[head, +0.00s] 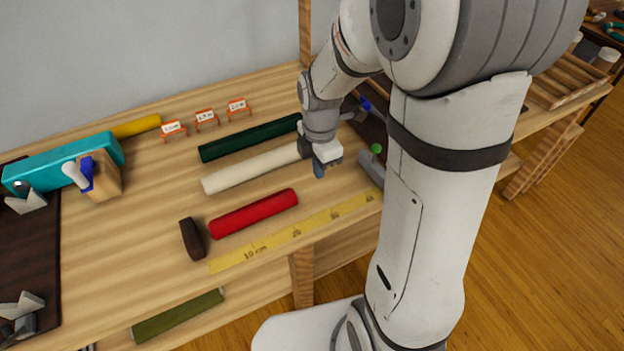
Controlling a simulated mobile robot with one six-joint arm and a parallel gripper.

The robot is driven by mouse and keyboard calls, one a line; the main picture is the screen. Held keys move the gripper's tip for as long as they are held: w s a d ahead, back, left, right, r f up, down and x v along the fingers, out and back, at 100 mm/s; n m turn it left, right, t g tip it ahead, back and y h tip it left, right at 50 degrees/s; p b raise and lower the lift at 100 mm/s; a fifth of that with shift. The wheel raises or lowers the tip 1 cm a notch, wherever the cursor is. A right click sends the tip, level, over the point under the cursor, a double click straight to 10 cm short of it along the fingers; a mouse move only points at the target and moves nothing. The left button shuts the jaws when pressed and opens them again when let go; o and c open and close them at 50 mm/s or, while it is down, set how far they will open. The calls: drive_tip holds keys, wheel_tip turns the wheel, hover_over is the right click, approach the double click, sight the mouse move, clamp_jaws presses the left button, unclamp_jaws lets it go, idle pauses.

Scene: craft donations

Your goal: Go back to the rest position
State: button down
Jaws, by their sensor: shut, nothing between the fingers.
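My gripper (322,168) is at the end of my white and grey arm, pointing down over the right part of the wooden bench. It is shut and empty, just past the right end of a cream fabric roll (250,172). I cannot tell how far it is above the bench top. A dark green roll (245,140) lies behind the cream one, and a red roll (254,213) lies in front. My arm hides part of the bench's right side.
A yellow ruler strip (290,236) runs along the bench's front edge. A dark brown block (192,239) stands left of the red roll. Small orange-framed labels (206,118) stand behind. A teal roll (60,162) and wooden block (106,178) are at left. The left middle bench top is clear.

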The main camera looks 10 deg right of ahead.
drive_tip(key=shift+r, duration=2.3)
